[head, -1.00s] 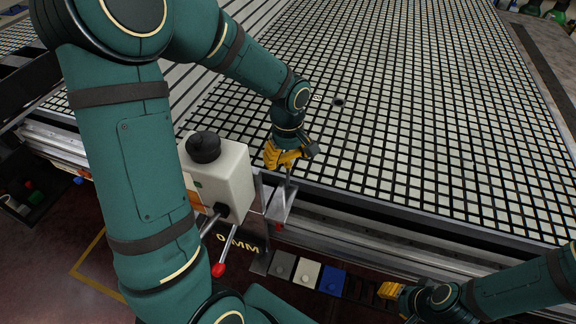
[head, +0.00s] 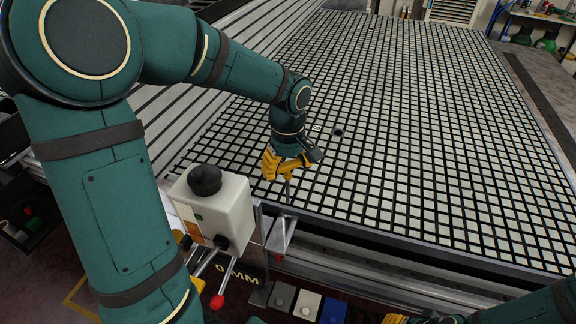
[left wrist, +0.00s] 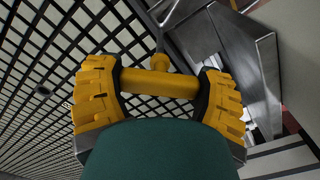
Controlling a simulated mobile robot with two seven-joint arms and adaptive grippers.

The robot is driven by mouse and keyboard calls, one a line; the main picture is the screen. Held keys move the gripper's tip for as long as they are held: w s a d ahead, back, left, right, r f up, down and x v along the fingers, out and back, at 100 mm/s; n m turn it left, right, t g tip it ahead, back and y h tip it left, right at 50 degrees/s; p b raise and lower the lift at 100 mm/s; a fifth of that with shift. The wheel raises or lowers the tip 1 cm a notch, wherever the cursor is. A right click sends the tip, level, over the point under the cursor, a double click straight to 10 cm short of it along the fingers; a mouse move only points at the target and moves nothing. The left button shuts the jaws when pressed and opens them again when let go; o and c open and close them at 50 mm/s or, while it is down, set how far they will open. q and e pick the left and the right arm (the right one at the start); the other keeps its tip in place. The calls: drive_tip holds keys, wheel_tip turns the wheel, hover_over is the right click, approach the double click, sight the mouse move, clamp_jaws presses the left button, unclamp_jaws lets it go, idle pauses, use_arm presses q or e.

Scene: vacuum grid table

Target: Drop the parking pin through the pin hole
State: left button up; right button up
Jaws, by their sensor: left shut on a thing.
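My left gripper (head: 284,165) is shut on the yellow crossbar handle of the parking pin (left wrist: 160,82). The handle lies between the two yellow fingers in the left wrist view. The pin's thin metal shaft (head: 288,190) hangs below the fingers in the head view, near the table's front edge. A grey metal bracket (head: 279,236) stands just in front of and below the pin; it also shows in the left wrist view (left wrist: 262,75). I cannot make out the pin hole. My right gripper (head: 394,319) is partly cut off at the bottom edge.
A white box with a black knob (head: 218,212) stands left of the bracket, with red-tipped levers (head: 217,301) below. The black-and-white grid table (head: 410,150) is mostly clear. Grey, white and blue blocks (head: 333,310) sit below the table edge.

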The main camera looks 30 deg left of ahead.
sight(288, 198)
use_arm(q)
drive_tip(key=shift+f+b, duration=0.6)
drive_tip(key=shift+f, duration=0.35)
drive_tip(key=shift+f+b, duration=1.4)
drive_tip(key=shift+f, duration=0.5)
drive_tip(key=shift+f+b, duration=1)
drive_tip(key=shift+f, duration=0.45)
drive_tip(key=shift+s+f, duration=0.1)
drive_tip(key=shift+f, duration=3.85)
drive_tip(key=o, duration=1.2)
